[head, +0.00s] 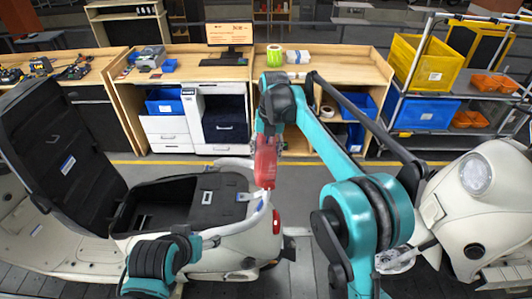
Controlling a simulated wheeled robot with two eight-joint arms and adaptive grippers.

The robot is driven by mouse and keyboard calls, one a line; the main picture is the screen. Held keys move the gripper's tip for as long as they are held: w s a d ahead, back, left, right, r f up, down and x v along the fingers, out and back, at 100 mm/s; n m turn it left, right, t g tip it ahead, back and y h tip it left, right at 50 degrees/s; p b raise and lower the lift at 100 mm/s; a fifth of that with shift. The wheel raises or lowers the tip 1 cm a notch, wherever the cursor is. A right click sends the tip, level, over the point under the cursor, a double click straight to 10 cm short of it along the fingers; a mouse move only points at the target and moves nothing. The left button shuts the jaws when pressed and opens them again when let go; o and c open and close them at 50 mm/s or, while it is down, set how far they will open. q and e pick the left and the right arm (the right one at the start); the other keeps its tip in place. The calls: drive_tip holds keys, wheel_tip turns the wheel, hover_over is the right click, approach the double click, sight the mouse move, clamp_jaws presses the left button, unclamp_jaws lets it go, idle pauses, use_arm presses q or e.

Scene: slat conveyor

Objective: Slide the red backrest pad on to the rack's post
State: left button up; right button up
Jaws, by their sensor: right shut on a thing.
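The red backrest pad (265,168) hangs upright below my right gripper (267,142), which is shut on its top. The pad is over the rear of the cream scooter (252,245), at the pale tubular rack (262,207). The rack's post cannot be made out clearly, and I cannot tell whether the pad touches it or is on it. Part of my left arm shows at the bottom left, in front of the scooter; its gripper is not in view.
The scooter's black seat (58,140) is tipped up at left, above an open storage bin. Another pale scooter (485,200) stands at right. Wooden workbenches (180,67) and a shelf cart with a yellow crate (425,62) stand behind. Grey floor lies between.

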drive_tip(key=shift+f, duration=0.2)
drive_tip(key=shift+a+f+b, duration=0.15)
drive_tip(key=shift+f+b, duration=0.85)
drive_tip(key=shift+f, duration=0.3)
drive_tip(key=o, duration=1.5)
drive_tip(key=shift+r, duration=0.1)
